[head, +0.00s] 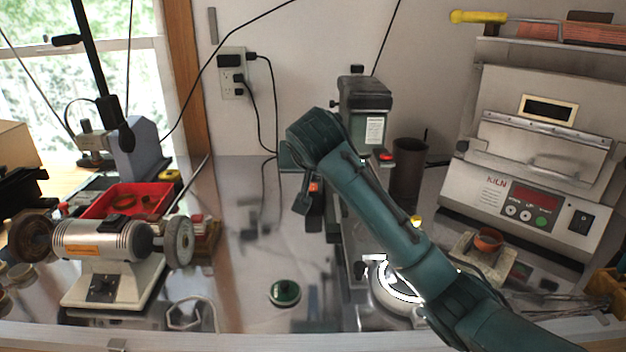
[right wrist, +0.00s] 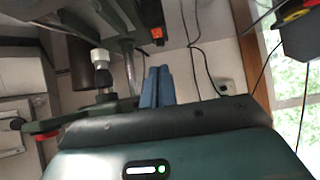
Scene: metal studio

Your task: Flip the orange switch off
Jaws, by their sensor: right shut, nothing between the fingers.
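The orange switch (head: 314,187) shows as a small patch in the head view, just left of my right forearm. In the right wrist view the orange switch (right wrist: 157,34) sits on the dark body of a drill press (right wrist: 110,15), above my fingertips in the picture. My right gripper (right wrist: 156,72) is shut and empty, its two blue fingers together. It appears apart from the switch, though depth is hard to judge. In the head view my right arm covers part of the drill press (head: 365,98), and the fingertips cannot be made out. My left gripper is not in view.
A kiln (head: 545,150) stands at the right. A bench grinder (head: 105,245) and a red tray (head: 125,200) are at the left. A green-topped round item (head: 285,293) lies on the bench. Black cords run from a wall outlet (head: 232,74). The bench left of the press is mostly clear.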

